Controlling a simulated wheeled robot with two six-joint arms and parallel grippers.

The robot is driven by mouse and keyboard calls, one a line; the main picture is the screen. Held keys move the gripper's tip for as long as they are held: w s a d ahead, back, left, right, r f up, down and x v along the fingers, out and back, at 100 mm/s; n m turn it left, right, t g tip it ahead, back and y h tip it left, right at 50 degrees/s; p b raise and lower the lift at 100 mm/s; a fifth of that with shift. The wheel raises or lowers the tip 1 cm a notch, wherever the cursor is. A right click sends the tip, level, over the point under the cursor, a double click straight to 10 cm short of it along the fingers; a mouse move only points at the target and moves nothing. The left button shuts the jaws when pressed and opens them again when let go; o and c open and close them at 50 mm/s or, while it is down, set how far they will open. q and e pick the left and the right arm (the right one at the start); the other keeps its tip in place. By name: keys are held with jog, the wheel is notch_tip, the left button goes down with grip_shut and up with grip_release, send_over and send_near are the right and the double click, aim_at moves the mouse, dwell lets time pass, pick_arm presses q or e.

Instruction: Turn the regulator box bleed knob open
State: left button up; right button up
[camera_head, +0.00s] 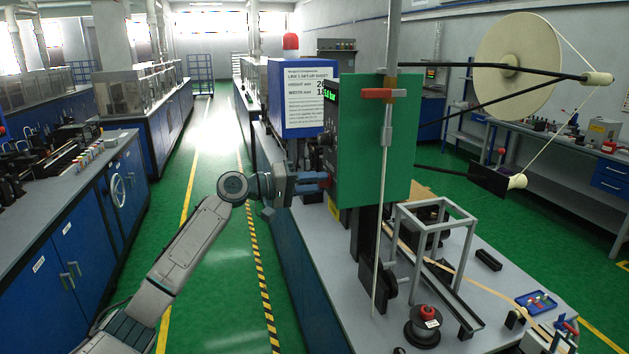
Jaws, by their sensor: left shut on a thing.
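The regulator box (329,122) is a narrow dark box with a green digital display on its face. My left gripper (322,181) reaches in from the left, low against the box face. Its fingers are shut on the bleed knob, which is mostly hidden by the fingers and the panel edge; how far it is turned cannot be told. My right gripper is out of view.
A red-handled valve (385,93) sits on the panel's front. A blue cabinet with a white setup sheet (306,98) stands just behind my gripper. A large tape reel (518,68) hangs at upper right. The green aisle floor (215,150) is clear.

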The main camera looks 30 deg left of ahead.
pick_arm(q)
jog(key=shift+n+p, duration=1.55)
jog(key=shift+n, duration=1.55)
jog(key=o, duration=1)
jog(key=shift+a, duration=0.1)
jog(key=shift+c, duration=0.2)
jog(key=b+v, duration=0.8)
jog(key=v, duration=0.2)
jog(key=shift+s+a, duration=0.15)
jog(key=shift+a, duration=0.2)
